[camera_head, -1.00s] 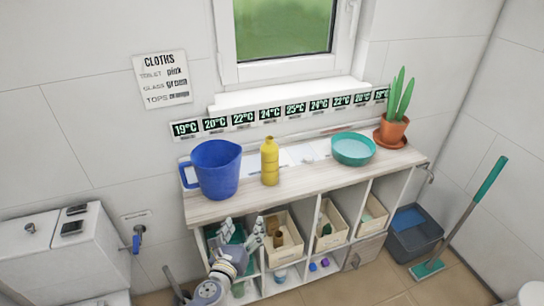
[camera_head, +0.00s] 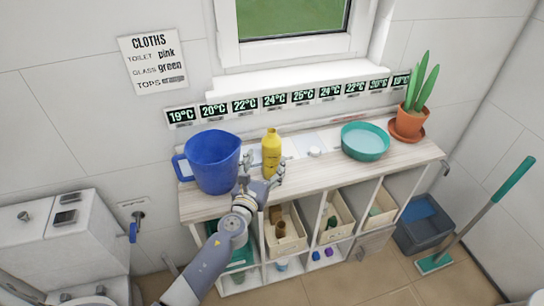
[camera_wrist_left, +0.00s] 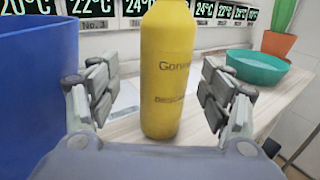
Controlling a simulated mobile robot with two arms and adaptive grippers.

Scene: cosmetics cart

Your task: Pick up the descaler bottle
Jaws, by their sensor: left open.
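The descaler bottle (camera_head: 271,155) is yellow and stands upright on the cart's wooden top. My left gripper (camera_head: 262,175) is at the front edge of the top, just in front of the bottle. In the left wrist view the open gripper (camera_wrist_left: 158,95) has one finger on each side of the bottle, with gaps on both sides. My right gripper is not in view.
A blue jug (camera_head: 212,162) stands close to the left of the bottle. A teal bowl (camera_head: 365,142) and a potted plant (camera_head: 410,122) stand to the right. Bins (camera_head: 287,233) fill shelves below. The wall with temperature displays (camera_head: 245,104) is behind.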

